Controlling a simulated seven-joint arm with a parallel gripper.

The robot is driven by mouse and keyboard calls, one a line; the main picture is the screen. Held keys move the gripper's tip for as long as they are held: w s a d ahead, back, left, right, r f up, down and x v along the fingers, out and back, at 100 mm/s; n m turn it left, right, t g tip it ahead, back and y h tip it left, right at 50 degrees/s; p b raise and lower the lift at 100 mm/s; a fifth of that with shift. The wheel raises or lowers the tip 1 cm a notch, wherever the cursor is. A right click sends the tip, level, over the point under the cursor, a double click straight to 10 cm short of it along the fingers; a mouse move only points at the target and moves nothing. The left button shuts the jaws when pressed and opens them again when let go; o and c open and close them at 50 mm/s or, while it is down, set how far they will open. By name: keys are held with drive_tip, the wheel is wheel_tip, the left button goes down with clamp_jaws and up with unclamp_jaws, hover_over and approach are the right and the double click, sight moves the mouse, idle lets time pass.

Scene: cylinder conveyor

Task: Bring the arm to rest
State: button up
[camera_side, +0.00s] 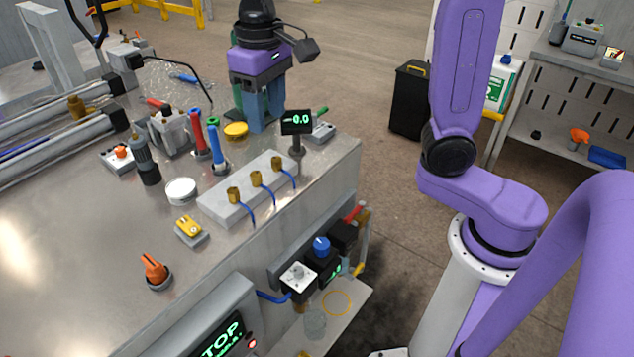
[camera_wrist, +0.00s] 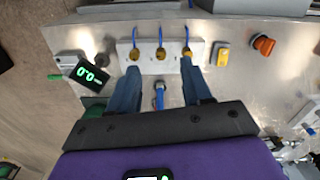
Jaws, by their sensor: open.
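My gripper (camera_side: 263,112) points down over the far part of the metal bench (camera_side: 110,245) in the side view. Its two blue fingers are apart. In the wrist view my gripper (camera_wrist: 160,83) shows its fingers well spread with nothing clamped between them; a blue-topped upright piece (camera_wrist: 160,92) appears in the gap, below them. A white block with brass fittings and blue tubes (camera_side: 235,203) stands in front of the gripper in the side view; it lies beyond the fingertips in the wrist view (camera_wrist: 147,66). My fingertips' exact height above the bench is hard to tell.
A small display on a stand (camera_side: 297,122) is close beside my gripper. Red and blue handled tools (camera_side: 215,145), a yellow disc (camera_side: 236,130) and a white round lid (camera_side: 181,191) stand nearby. A yellow switch (camera_side: 189,229) and orange knob (camera_side: 154,270) sit nearer the front.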

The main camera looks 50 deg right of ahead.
drive_tip(key=s+d+f+n, duration=0.3)
drive_tip(key=s, duration=0.4)
drive_tip(key=s+d+f+n, duration=0.3)
drive_tip(key=s+n, duration=0.1)
drive_tip(key=s, duration=0.3)
drive_tip(key=s+d+f+n, duration=0.3)
drive_tip(key=s+f, duration=0.1)
drive_tip(key=s, duration=0.4)
drive_tip(key=shift+d+n, duration=0.25)
drive_tip(key=shift+n, duration=0.15)
drive_tip(key=shift+r, duration=0.15)
idle(0.4)
